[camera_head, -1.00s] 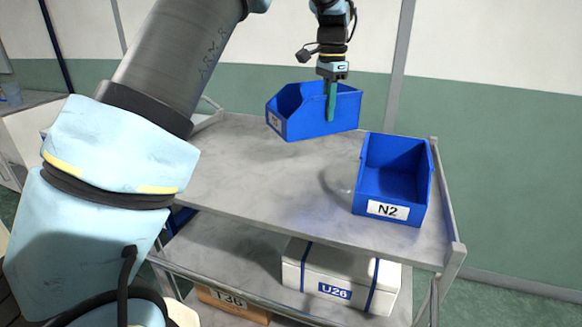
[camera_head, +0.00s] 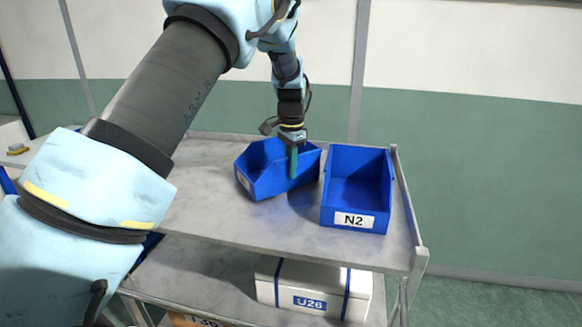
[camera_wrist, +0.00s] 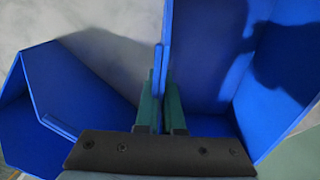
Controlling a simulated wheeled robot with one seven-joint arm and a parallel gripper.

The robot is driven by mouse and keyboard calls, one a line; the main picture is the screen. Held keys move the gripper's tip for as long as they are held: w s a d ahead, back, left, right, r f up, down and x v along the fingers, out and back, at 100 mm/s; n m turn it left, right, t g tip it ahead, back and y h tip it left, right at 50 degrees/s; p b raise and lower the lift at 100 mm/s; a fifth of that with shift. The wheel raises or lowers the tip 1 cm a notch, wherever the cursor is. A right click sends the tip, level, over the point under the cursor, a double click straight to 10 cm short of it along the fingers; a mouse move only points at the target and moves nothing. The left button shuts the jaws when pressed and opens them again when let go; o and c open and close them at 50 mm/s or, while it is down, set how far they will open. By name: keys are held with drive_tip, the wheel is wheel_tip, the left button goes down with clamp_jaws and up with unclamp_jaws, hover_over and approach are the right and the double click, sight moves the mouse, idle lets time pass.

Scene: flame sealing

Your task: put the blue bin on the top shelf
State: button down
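A blue bin (camera_head: 270,181) is tilted or turned at an angle over the top shelf (camera_head: 215,222), just left of a second blue bin. A pale label shows at its left end. My gripper (camera_head: 293,172) points down and is shut on its right-hand wall. In the wrist view the green fingertips of my gripper (camera_wrist: 163,105) pinch a thin blue wall, and the held blue bin (camera_wrist: 70,95) opens to the left. I cannot tell whether its underside touches the shelf.
The second blue bin, labelled N2 (camera_head: 357,190), stands at the right of the top shelf, very close to the held one. The shelf's left part is clear. A white box labelled U26 (camera_head: 315,284) and a box marked T30 (camera_head: 195,320) sit below.

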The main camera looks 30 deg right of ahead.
drive_tip(key=shift+f, duration=0.15)
drive_tip(key=shift+f, duration=0.15)
drive_tip(key=c, duration=1)
unclamp_jaws()
drive_tip(key=shift+c, duration=0.2)
wheel_tip(320, 180, up, 12)
drive_tip(key=b, duration=0.3)
